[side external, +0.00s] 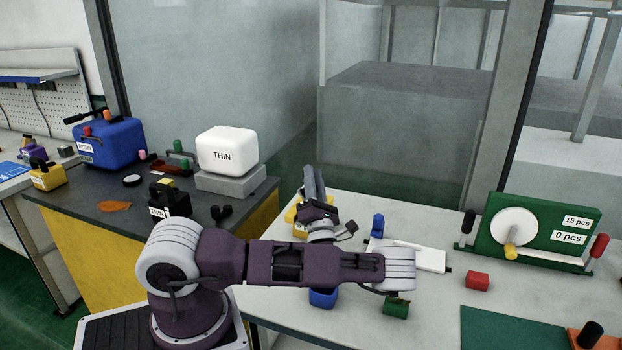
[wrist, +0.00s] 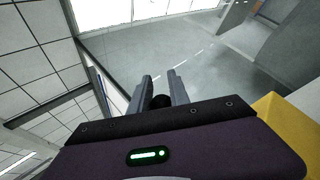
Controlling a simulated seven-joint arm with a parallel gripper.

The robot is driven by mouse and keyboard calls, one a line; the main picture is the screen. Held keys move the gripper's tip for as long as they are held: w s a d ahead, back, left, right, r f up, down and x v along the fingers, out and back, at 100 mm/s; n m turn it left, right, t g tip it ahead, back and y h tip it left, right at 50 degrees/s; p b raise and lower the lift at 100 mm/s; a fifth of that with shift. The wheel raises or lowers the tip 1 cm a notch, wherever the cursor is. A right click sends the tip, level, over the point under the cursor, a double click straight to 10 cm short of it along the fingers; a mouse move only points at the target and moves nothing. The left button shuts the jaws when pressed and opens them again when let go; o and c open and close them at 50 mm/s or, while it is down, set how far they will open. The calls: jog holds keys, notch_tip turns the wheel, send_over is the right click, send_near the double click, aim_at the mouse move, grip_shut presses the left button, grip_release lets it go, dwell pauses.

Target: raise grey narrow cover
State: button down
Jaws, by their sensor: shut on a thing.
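My gripper (side external: 313,180) is above the back left of the white bench in the side view, with its grey fingers pointing up. In the wrist view my gripper (wrist: 162,88) has its two grey fingers close together with a dark round piece (wrist: 160,101) between them. The rest of that piece is hidden. I cannot make out a grey narrow cover for certain in either view.
A white flat fixture (side external: 425,258) with a blue knob (side external: 378,226) lies right of my gripper. A red block (side external: 477,280) and green block (side external: 396,308) stand nearby. A green dial stand (side external: 550,228) is at right. A white THIN box (side external: 228,148) sits left.

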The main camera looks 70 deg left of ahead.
jog(key=shift+f, duration=0.1)
jog(key=c, duration=1.2)
grip_release()
notch_tip(320, 180, up, 10)
